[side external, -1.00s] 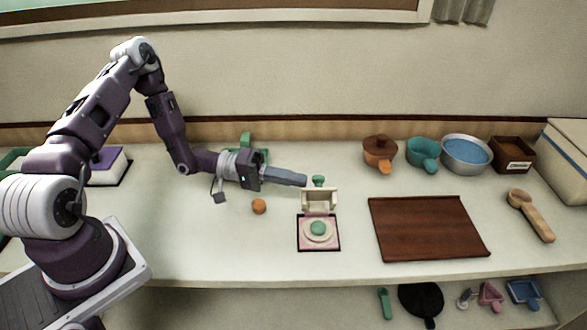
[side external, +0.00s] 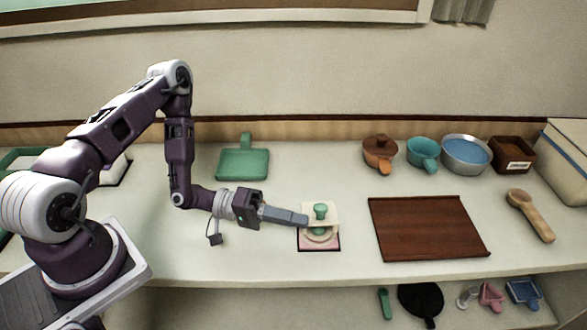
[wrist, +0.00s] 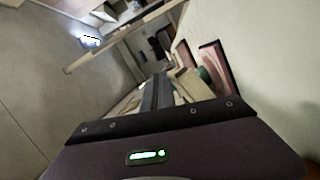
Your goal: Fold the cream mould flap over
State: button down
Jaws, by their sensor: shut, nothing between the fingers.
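The cream mould flap (side external: 330,219) with its green knob (side external: 320,208) leans forward over the mould base in the side view. The knob points up. The flap does not look flat; a cream ring (side external: 321,239) on the base shows below its front edge, and the green filling is mostly hidden. The pink base with a dark border (side external: 333,247) lies on the counter. My gripper (side external: 305,220) is shut and empty, its fingertips at the flap's left edge; I cannot tell if they touch. In the wrist view my fingers (wrist: 156,92) are together, beside the cream flap (wrist: 192,86).
A brown board (side external: 428,228) lies to the right of the mould. Behind it stand a brown pot (side external: 380,150), a teal pan (side external: 422,151) and a blue-filled bowl (side external: 466,152). A green pan (side external: 243,163) lies behind my arm. A wooden scoop (side external: 531,214) is far right.

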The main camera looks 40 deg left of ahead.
jog(key=shift+s+d+f, duration=0.15)
jog(key=shift+f, duration=0.1)
jog(key=shift+s+d+f+m, duration=0.25)
jog(key=shift+f+m, duration=0.3)
jog(key=shift+m, duration=0.05)
dwell(0.3)
